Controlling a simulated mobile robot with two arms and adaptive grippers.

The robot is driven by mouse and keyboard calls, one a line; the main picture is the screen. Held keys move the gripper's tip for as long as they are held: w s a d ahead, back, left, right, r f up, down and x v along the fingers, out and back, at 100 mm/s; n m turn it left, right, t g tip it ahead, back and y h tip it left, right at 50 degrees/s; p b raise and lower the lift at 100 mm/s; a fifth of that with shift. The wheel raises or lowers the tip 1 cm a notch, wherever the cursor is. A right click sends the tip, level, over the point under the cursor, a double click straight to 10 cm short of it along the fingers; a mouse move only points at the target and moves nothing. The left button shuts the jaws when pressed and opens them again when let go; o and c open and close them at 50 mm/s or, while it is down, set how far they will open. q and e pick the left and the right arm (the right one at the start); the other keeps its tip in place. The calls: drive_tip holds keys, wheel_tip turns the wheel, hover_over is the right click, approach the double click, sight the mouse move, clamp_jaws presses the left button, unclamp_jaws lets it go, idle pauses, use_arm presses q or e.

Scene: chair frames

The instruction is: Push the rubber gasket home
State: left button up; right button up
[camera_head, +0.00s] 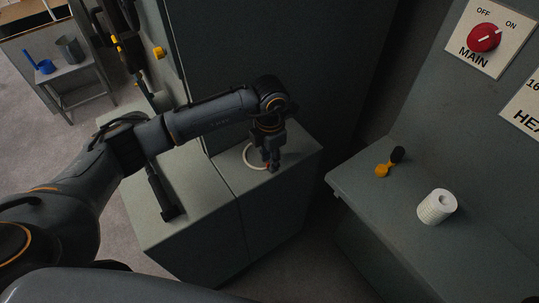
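A pale ring (250,150), which looks like the rubber gasket, lies on the grey cabinet top (298,155). My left gripper (271,166) points down at the right side of the ring. Its fingertips are at or very near the cabinet top and cover part of the ring. The fingers look close together, but I cannot tell whether they hold the ring or just touch it. A small red spot shows by the fingertips. My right gripper is not in view.
A black tool (161,195) lies on the cabinet's left part. On the right bench (395,205) are a white roll (437,206) and a yellow-and-black item (388,163). A red MAIN knob (484,37) is on the wall panel. A small table (75,82) stands far left.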

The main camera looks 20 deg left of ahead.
use_arm(q)
drive_tip(key=shift+f, duration=0.4)
drive_tip(key=shift+r, duration=0.1)
clamp_jaws()
drive_tip(key=shift+r+p, duration=1)
drive_tip(key=shift+r, duration=1)
